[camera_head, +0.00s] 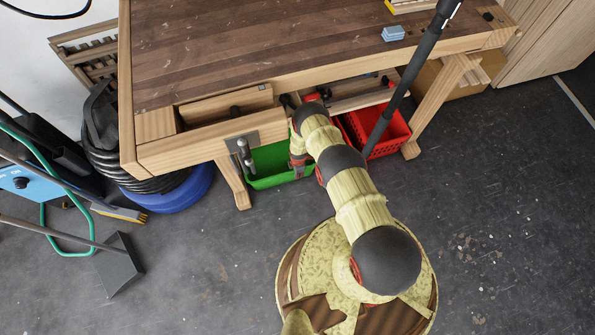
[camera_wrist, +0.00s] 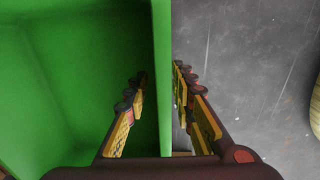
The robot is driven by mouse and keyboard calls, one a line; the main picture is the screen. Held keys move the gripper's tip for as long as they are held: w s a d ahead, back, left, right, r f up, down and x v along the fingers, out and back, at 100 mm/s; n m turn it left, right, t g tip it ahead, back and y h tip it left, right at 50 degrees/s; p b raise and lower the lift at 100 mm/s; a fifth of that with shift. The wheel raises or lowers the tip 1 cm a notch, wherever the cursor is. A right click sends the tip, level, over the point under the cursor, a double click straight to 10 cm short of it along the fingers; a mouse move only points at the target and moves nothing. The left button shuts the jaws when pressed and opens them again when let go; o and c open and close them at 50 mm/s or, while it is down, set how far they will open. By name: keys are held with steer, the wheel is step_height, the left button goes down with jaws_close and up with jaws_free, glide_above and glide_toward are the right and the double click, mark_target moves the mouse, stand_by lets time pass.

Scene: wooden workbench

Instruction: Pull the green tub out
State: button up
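The green tub (camera_head: 272,166) sits low under the front of the workbench, with its upper and right parts partly hidden by the bench and my arm. My gripper (camera_head: 298,168) is at its right side. In the wrist view, the tub's wall rim (camera_wrist: 162,60) runs between the two fingers of my gripper (camera_wrist: 159,73). The left finger is inside the tub and the right finger is outside, close against the rim. A narrow strip of green shows between the left finger and the rim. Whether the fingers press on the wall is unclear. The visible inside looks empty.
A red crate (camera_head: 388,140) stands right of the tub, behind my arm. The workbench (camera_head: 230,50) overhangs the tub, and its wooden leg (camera_head: 232,184) stands at the tub's left. A vise handle (camera_head: 245,155) hangs above. The grey floor (camera_head: 215,265) in front is clear.

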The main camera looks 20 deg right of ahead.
steer(key=shift+w+f, duration=0.1)
steer(key=shift+f, duration=0.5)
steer(key=c, duration=0.3)
jaws_close()
stand_by(0.4)
